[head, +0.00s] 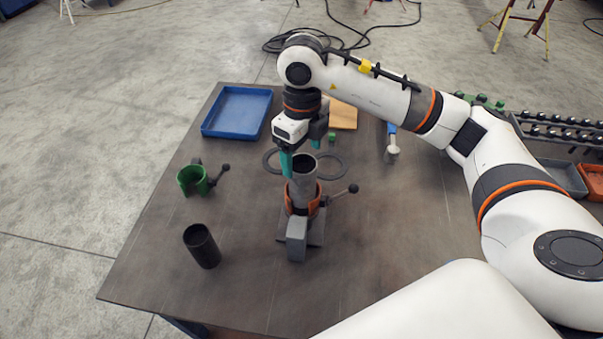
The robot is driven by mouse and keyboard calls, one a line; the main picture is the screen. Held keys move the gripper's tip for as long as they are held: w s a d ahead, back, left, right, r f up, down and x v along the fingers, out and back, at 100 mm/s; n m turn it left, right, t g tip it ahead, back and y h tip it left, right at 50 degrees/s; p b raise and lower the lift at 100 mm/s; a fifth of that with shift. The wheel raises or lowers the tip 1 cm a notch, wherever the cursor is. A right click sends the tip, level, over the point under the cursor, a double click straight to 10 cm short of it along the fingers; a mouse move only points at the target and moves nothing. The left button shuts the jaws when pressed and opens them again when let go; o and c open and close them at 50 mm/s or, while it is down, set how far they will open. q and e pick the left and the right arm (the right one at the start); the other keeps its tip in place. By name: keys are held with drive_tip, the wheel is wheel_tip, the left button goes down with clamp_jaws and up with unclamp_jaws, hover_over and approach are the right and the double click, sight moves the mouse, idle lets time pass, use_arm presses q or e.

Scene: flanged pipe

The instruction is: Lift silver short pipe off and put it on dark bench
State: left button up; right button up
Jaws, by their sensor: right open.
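The silver short pipe (302,190) stands upright in an orange clamp (291,206) on the dark bench (240,262), near its middle. Its top opening faces up. My right gripper (301,161) points down at the pipe's top end with its teal fingers apart. One finger is at the pipe's left side; the other is partly hidden behind the wrist. I cannot tell whether the fingers touch the pipe. My left gripper is not in view.
A black pipe (202,247) stands at the front left of the bench. A green clamp (193,181) is behind it. A blue tray (236,112) lies at the back left. Dark rings (331,165) lie behind the pipe. The clamp's handle (351,189) sticks out right.

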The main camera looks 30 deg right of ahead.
sight(302, 162)
wheel_tip(302, 162, down, 2)
drive_tip(key=shift+s, duration=0.1)
drive_tip(key=shift+f+p, duration=0.65)
wheel_tip(302, 162, down, 4)
drive_tip(key=shift+a+r+p, duration=0.1)
drive_tip(key=shift+r+p, duration=0.1)
drive_tip(key=shift+p, duration=0.8)
drive_tip(key=shift+f, duration=0.5)
drive_tip(key=c, duration=1.3)
drive_tip(key=shift+r, duration=0.1)
